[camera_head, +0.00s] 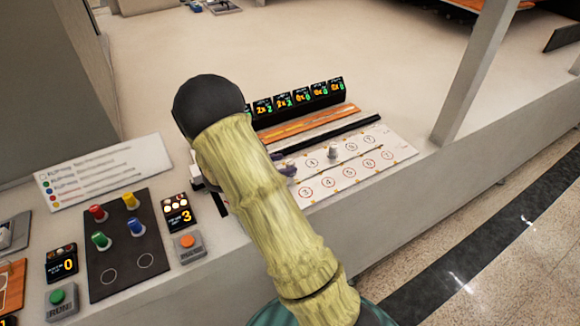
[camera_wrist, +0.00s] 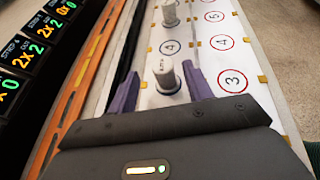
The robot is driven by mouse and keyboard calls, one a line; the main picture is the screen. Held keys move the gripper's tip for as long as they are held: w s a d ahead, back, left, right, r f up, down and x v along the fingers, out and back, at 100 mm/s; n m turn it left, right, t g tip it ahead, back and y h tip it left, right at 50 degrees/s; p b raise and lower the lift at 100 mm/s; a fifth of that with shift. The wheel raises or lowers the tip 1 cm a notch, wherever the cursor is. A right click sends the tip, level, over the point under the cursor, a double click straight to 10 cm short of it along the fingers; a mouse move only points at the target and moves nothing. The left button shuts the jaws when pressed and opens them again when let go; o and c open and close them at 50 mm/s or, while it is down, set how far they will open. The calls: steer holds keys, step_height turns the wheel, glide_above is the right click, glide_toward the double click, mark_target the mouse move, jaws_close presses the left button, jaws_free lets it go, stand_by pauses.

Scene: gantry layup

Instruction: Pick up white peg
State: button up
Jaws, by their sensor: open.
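A second white peg (camera_wrist: 170,13) stands farther along the board, apart from the fingers. In the head view one white peg (camera_head: 333,152) shows on the board (camera_head: 375,160). My gripper (camera_head: 284,164) shows only partly there, and my arm hides the near peg.
A black strip (camera_head: 350,127) and an orange rail (camera_head: 315,123) run behind the board, with a row of small displays (camera_head: 300,97) beyond. At left, a dark panel (camera_head: 115,258) holds several coloured pegs, near an orange button (camera_head: 187,243). The board's near side is clear.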

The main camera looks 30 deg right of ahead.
steer(key=x, duration=0.2)
steer(key=p+x, duration=0.1)
steer(key=x, duration=0.2)
steer(key=shift+s+d+f+p, duration=0.1)
steer(key=shift+s+f+p, duration=0.1)
steer(key=shift+p, duration=0.1)
steer(key=c, duration=1.1)
